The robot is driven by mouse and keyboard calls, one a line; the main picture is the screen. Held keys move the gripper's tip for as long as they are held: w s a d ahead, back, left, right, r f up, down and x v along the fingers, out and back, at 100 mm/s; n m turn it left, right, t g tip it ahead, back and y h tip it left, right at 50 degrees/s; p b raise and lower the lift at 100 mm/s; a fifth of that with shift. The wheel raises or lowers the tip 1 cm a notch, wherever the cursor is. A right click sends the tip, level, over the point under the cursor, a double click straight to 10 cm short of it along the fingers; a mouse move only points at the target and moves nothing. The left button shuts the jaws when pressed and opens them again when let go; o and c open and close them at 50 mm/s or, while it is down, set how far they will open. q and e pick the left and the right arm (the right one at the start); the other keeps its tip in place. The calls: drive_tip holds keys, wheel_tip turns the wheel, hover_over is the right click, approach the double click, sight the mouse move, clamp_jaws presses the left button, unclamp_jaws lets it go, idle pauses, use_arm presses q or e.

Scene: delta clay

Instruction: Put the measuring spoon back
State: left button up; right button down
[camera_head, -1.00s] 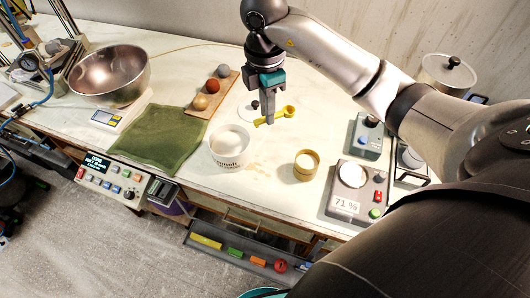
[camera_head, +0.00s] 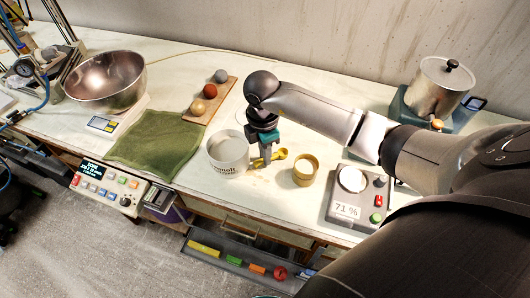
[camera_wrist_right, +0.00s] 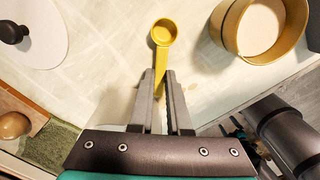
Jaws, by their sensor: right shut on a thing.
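The yellow measuring spoon (camera_head: 278,155) is in my right gripper (camera_head: 259,163), just right of the white tub (camera_head: 228,153) in the head view. In the right wrist view the fingers (camera_wrist_right: 162,74) of my right gripper are closed on the handle of the spoon (camera_wrist_right: 163,33), with its round bowl pointing away from the gripper. The spoon is low over the worktop; I cannot tell whether it touches it. A tan round container (camera_head: 304,170) stands to the right of the spoon, apart from it; it also shows in the wrist view (camera_wrist_right: 229,40). My left gripper is not in view.
A green cloth (camera_head: 155,140), a metal bowl (camera_head: 105,78) and a wooden board with balls (camera_head: 211,103) are at left. An open drawer (camera_head: 235,258) is below.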

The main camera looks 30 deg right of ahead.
drive_tip(key=c, duration=1.3)
unclamp_jaws()
drive_tip(key=shift+f, duration=0.1)
drive_tip(key=o, duration=0.4)
drive_tip(key=shift+o, duration=0.2)
wheel_tip(320, 180, up, 12)
drive_tip(key=shift+a+r+p, duration=0.15)
drive_tip(key=shift+r+p, duration=0.05)
drive_tip(key=shift+p, duration=0.2)
